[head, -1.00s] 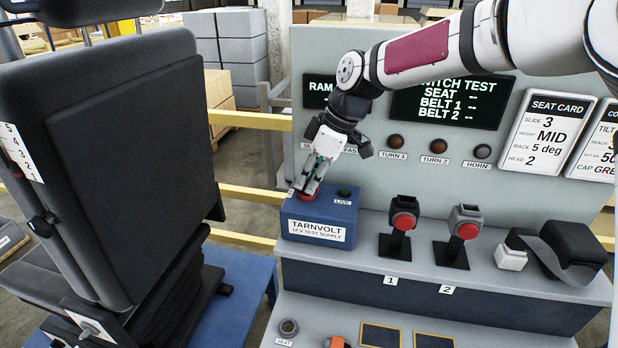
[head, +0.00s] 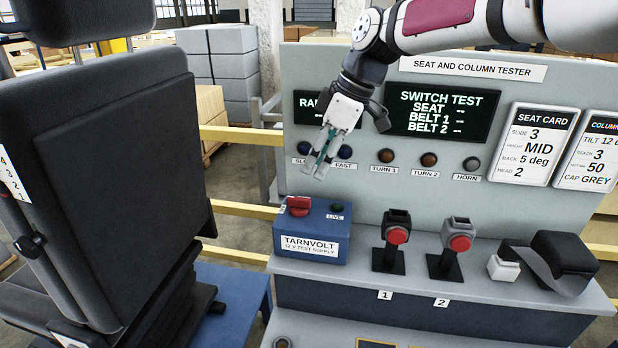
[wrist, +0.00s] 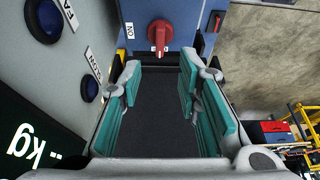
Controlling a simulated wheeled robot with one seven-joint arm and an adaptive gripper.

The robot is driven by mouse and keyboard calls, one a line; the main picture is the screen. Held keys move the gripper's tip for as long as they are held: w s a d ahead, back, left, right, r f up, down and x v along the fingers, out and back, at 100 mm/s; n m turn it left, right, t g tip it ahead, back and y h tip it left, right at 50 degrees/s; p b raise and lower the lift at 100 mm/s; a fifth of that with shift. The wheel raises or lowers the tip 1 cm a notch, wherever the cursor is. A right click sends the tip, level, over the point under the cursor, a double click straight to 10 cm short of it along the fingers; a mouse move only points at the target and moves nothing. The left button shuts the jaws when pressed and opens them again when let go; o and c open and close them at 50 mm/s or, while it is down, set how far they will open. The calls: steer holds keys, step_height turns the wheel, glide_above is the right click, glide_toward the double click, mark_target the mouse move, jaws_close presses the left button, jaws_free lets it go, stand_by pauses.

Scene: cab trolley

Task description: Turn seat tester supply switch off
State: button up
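The blue Tarnvolt 12 V test supply box (head: 335,240) stands at the left end of the tester's ledge. Its red switch knob (head: 298,206) is on top, at the left, with a dark green LIVE lamp (head: 337,208) to its right. My gripper (head: 321,168) is above the box, apart from the knob. In the wrist view my gripper (wrist: 160,95) is open and empty between its teal pads. The red knob (wrist: 158,35) shows beyond the fingertips, its grip bar upright in that picture. An ON label (wrist: 130,30), upside down there, is left of it.
The tester panel (head: 440,170) with a lit switch-test display (head: 443,115) rises close behind my gripper. Two buckle stands (head: 395,240) with red buttons are right of the box. A large black seat (head: 110,150) stands at the left.

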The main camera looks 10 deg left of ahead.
steer(key=v, duration=0.2)
steer(key=shift+d+r, duration=0.15)
steer(key=shift+r, duration=0.05)
